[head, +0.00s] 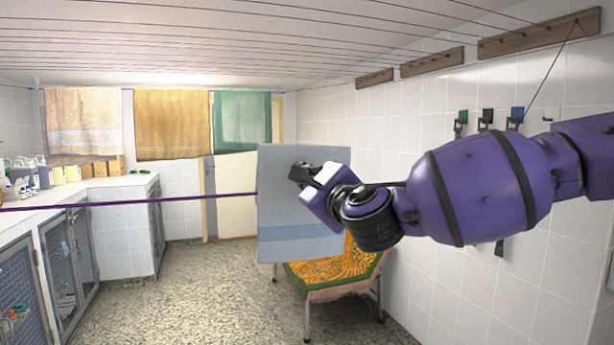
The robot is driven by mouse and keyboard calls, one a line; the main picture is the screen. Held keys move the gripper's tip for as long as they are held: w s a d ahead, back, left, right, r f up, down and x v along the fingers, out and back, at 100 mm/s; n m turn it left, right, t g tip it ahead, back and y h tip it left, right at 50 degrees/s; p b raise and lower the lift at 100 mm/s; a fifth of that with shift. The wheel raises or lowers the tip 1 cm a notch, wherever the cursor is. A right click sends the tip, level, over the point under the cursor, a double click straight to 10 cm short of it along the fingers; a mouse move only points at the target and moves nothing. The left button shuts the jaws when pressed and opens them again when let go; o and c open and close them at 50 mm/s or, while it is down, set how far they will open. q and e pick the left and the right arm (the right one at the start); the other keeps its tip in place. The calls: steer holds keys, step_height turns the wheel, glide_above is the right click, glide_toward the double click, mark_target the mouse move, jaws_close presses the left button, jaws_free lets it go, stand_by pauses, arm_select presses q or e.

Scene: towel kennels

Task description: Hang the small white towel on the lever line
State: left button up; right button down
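A flat pale grey-white towel (285,215) with a blue band near its bottom edge hangs at the middle of the head view. It looks bluish here; I see no other small white towel. A dark purple line (130,201) runs across from the left and meets the towel's left edge below its top; the towel hides it beyond. My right gripper (303,173), on the purple arm from the right, overlaps the towel's upper part. Whether its fingers are closed on the cloth is unclear. My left gripper is out of view.
Wall levers (485,121) are at the right, with cords under the ceiling and wooden racks (538,33). Three towels (172,125) hang at the back. An orange-patterned cloth (340,270) covers a metal-legged stand. Kennels (68,255) and a counter (120,181) line the left; floor (190,290) is clear.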

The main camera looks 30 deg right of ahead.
mark_target(303, 219)
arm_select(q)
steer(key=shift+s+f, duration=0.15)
arm_select(e)
steer(key=shift+f, duration=0.35)
